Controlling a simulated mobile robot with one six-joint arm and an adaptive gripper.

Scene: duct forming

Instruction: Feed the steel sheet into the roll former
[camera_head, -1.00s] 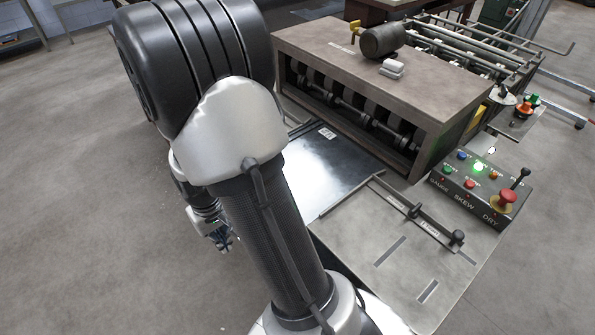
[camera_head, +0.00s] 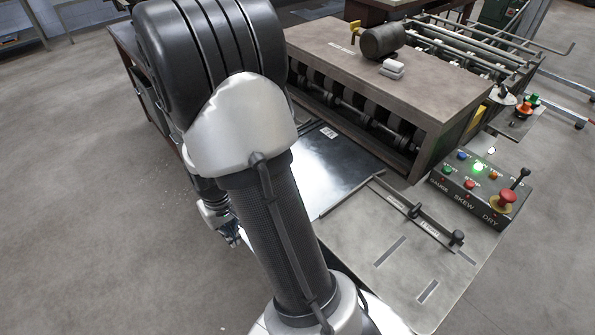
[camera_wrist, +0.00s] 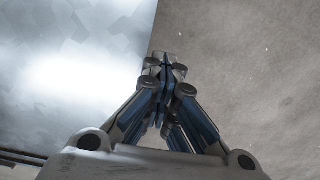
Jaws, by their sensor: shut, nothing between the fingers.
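The steel sheet (camera_head: 338,172) lies flat on the feed table (camera_head: 400,262), its far end at the roller opening. My arm hides its near left part. The roll former (camera_head: 425,85) is a brown-grey housing with dark rollers (camera_head: 352,108) along its open front. My gripper (camera_head: 232,238) points down beside the left edge of the sheet. In the wrist view my gripper (camera_wrist: 166,62) is shut and empty, its fingertips over the line between the shiny sheet (camera_wrist: 70,60) and a grey surface. I cannot tell whether it touches the sheet.
A guide bar (camera_head: 415,213) with a knob is on the table right of the sheet. A control box (camera_head: 478,185) with a lit green light and a red stop button stands at the right. A cylinder (camera_head: 382,39) sits on the housing. Floor is clear at the left.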

